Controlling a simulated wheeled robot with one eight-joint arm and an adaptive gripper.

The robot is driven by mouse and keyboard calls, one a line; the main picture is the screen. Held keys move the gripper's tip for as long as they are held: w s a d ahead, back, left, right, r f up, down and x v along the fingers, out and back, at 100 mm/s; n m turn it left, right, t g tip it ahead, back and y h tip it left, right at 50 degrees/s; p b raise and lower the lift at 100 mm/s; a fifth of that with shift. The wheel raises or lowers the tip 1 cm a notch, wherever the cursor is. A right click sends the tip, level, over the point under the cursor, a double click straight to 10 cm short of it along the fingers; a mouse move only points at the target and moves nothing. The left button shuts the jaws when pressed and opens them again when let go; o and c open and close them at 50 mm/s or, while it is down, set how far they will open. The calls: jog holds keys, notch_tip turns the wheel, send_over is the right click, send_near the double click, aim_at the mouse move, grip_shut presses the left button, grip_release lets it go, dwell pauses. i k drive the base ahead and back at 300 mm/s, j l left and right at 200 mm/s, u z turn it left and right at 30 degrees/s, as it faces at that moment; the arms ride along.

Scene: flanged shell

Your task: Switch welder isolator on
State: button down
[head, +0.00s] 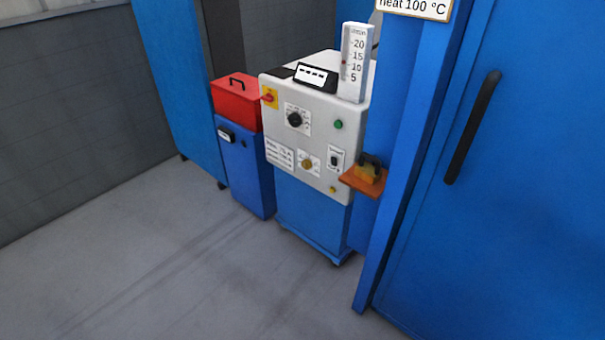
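The welder (275,148) stands in the middle of the head view, with a light grey control panel on a blue lower body. A red rotary switch on a yellow plate, which looks like the isolator (270,97), is at the panel's upper left corner. Its handle looks slightly tilted, but its exact setting is too small to read. The panel also carries a large black knob (295,119), a green button (338,125), a brass-coloured knob (307,164) and a small black rocker switch (334,160). My gripper is not in view.
A red box (237,101) sits on a blue cabinet (246,170) left of the welder. An orange shelf (352,183) juts out at its right. A blue door with a black handle (472,127) fills the right side. The grey floor (150,260) in front is clear.

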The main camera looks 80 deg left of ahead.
aim_at(268, 97)
jog(key=u, duration=2.6)
jog(key=i+j+u, duration=0.1)
jog(key=i+j, duration=0.3)
jog(key=j, duration=0.15)
jog(key=i+j+u, duration=0.15)
jog(key=i+j, duration=0.25)
jog(key=j, duration=0.1)
